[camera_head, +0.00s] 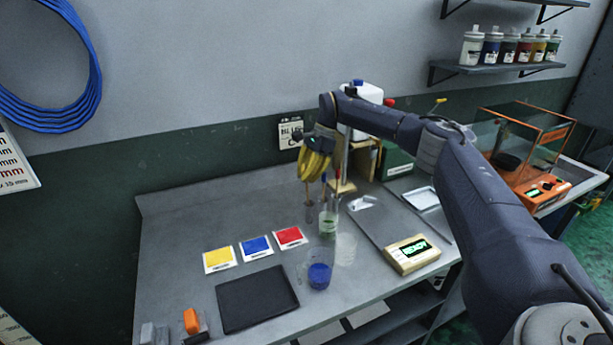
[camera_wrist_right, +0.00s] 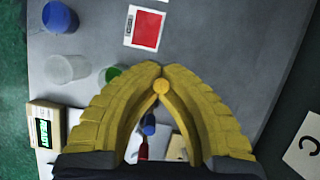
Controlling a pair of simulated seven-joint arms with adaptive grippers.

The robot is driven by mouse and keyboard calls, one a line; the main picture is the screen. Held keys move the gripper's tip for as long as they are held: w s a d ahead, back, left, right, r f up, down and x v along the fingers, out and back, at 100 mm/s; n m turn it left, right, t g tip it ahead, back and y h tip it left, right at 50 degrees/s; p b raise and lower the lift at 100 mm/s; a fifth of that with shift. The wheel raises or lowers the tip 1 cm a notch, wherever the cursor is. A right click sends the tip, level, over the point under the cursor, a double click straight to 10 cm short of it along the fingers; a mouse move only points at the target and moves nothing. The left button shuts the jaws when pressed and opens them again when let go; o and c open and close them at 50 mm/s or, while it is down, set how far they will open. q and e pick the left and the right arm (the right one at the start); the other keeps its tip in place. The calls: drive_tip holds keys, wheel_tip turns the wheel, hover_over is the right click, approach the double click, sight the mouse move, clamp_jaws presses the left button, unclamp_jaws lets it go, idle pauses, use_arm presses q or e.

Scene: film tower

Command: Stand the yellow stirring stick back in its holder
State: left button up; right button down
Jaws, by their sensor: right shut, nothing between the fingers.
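My right gripper (camera_head: 312,178) has yellow ribbed fingers, hangs over the back of the bench and is shut with nothing between its fingers. In the right wrist view its fingertips (camera_wrist_right: 161,72) meet above a round yellow end (camera_wrist_right: 161,87), which looks like the top of the yellow stirring stick. I cannot tell whether they touch. In the head view a thin brownish piece (camera_head: 309,212) shows below the fingers; I cannot tell what it belongs to. Red (camera_wrist_right: 143,150) and blue (camera_wrist_right: 149,121) stick ends show between the fingers. The holder is not clearly visible. My left gripper is out of view.
In front are a cup of blue (camera_head: 319,277), a clear beaker (camera_head: 346,249) and a scale (camera_head: 411,254). Red, blue and yellow cards and a dark tray (camera_head: 257,299) lie left. A wooden stand (camera_head: 342,187) is behind.

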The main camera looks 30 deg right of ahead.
drive_tip(key=c, duration=1.5)
unclamp_jaws()
drive_tip(key=shift+r, duration=0.1)
drive_tip(key=v, duration=1.1)
drive_tip(key=shift+d+r, duration=0.25)
drive_tip(key=shift+r, duration=0.1)
